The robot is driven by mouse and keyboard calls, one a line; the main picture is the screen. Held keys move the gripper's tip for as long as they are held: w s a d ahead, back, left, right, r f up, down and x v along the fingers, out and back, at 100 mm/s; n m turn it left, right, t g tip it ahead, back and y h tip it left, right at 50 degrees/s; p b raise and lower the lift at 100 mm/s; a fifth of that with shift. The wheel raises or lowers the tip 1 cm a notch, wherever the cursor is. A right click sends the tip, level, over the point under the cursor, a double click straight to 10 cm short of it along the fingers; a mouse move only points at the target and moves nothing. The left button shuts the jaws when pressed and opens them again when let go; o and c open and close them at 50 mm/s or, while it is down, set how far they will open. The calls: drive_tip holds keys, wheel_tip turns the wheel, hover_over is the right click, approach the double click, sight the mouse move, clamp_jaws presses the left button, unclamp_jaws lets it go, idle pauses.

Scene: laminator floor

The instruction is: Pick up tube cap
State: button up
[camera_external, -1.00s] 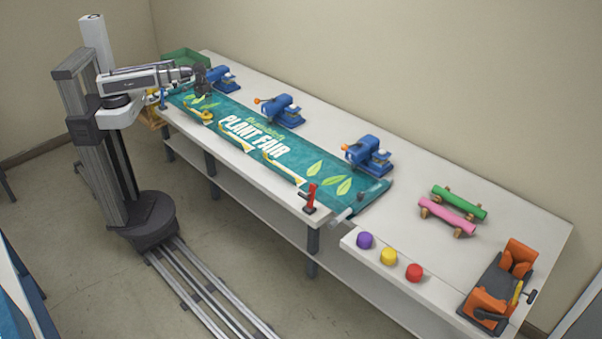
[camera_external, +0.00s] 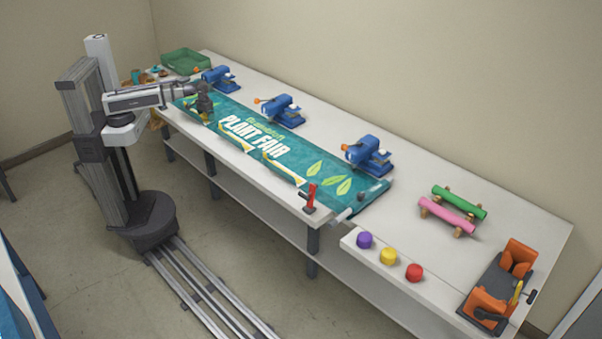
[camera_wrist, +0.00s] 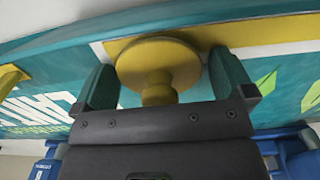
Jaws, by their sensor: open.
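Three small round caps stand in a row near the front edge on the right of the bench: a purple one (camera_external: 364,240), a yellow one (camera_external: 388,256) and a red one (camera_external: 414,272). Which is the tube cap is not shown. My gripper (camera_external: 203,107) is far from them, low over the left end of the green banner. In the wrist view its two fingers (camera_wrist: 161,82) are apart, on either side of a yellow round-headed knob (camera_wrist: 158,58) by a yellow strip on the banner. I cannot tell whether they touch it.
The green banner (camera_external: 215,117) lies along the bench, with yellow strips at its front edge. Several blue presses (camera_external: 283,108) line its back. Green (camera_external: 459,203) and pink (camera_external: 447,216) tubes and an orange fixture (camera_external: 490,308) are at right. A green tray (camera_external: 186,61) is back left.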

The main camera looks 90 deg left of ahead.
drive_tip(key=shift+r, duration=0.1)
drive_tip(key=c, duration=0.9)
drive_tip(key=shift+r+p, duration=0.15)
drive_tip(key=shift+p, duration=0.15)
